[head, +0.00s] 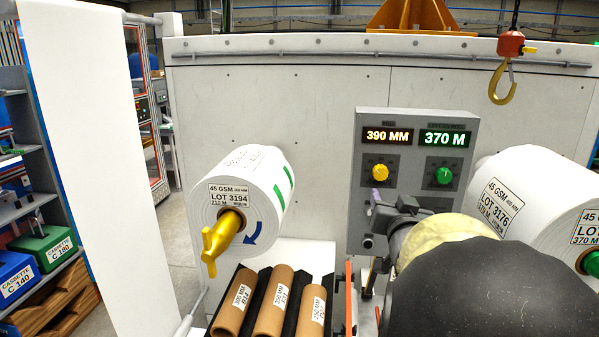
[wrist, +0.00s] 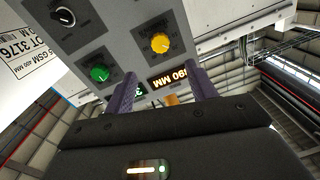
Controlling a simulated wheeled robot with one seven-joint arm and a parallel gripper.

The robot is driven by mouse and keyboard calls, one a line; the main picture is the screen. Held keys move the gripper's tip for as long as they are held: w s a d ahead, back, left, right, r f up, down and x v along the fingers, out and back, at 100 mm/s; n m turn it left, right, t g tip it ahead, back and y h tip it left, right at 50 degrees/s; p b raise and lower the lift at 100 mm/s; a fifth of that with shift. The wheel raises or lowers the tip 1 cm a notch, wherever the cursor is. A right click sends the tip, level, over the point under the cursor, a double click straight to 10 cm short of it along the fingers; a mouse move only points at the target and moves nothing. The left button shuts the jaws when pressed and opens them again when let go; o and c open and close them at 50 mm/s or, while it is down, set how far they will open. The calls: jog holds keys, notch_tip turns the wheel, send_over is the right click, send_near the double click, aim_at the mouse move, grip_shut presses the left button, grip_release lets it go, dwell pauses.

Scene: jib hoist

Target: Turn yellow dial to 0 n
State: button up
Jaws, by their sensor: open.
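The yellow dial (head: 380,172) is on the grey control panel (head: 400,125), under a display (head: 388,135) reading 390 MM. Its scale is too small to read.
A green dial (head: 443,175) sits right of the yellow one, under a display (head: 445,139) reading 370 M. A black knob (wrist: 64,16) is lower on the panel. White rolls (head: 245,190) flank the panel; brown cores (head: 272,305) lie below. A hook (head: 502,85) hangs at upper right.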

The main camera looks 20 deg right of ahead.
aim_at(381, 176)
jog(key=p+x, duration=0.4)
jog(key=x, duration=0.7)
jog(key=shift+w+r, duration=0.1)
jog(key=shift+r, duration=0.05)
jog(key=shift+w+d+p, duration=0.3)
jog(key=shift+w+p, duration=0.1)
jog(key=c, duration=1)
